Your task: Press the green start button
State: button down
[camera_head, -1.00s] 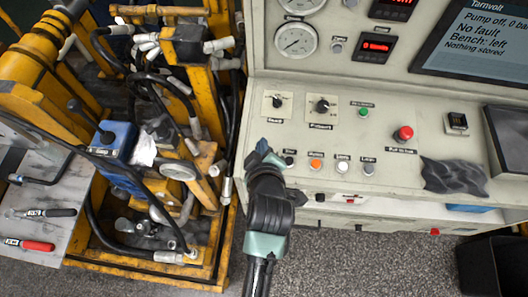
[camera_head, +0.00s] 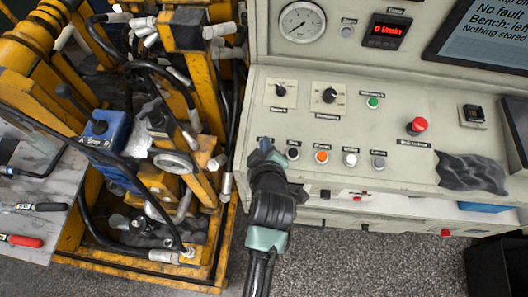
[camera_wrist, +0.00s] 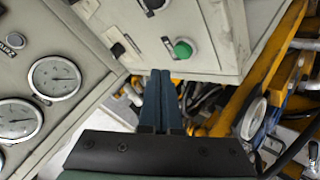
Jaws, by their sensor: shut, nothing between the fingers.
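My gripper (camera_head: 265,147) is shut and empty over the left front part of the sloping control panel (camera_head: 330,125), at the left end of the front button row. In the wrist view its blue fingers (camera_wrist: 160,76) point at the panel's edge. A round green button (camera_wrist: 183,49) stands just above and right of the fingertips there, with a visible gap in the picture. In the head view my gripper seems to hide that button. Another small green button or lamp (camera_head: 373,102) is on the panel further back. The labels are too small to read.
The front row also has dark, orange (camera_head: 322,157), white (camera_head: 350,160) and grey buttons. A red mushroom button (camera_head: 417,125) and a grey cloth (camera_head: 470,172) are further right. Two black knobs are behind the row. A yellow machine (camera_head: 215,262) with hoses stands close on the left.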

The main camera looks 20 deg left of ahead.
jog(key=shift+w+f+b, duration=0.15)
jog(key=shift+f+b, duration=0.3)
jog(key=shift+f, duration=0.5)
jog(key=shift+f, duration=0.1)
dwell(1.2)
jog(key=shift+f+b, duration=0.3)
jog(key=shift+b, duration=0.05)
jog(key=shift+w+f+b, duration=0.1)
jog(key=shift+f+b, duration=0.25)
jog(key=shift+f, duration=0.05)
dwell(0.5)
dwell(0.3)
jog(key=shift+r+p, duration=0.75)
jog(key=shift+r, duration=0.05)
jog(key=r+p, duration=0.2)
jog(key=s+r+p, duration=0.1)
jog(key=r+p, duration=0.1)
jog(key=r, duration=0.1)
jog(key=shift+d, duration=0.1)
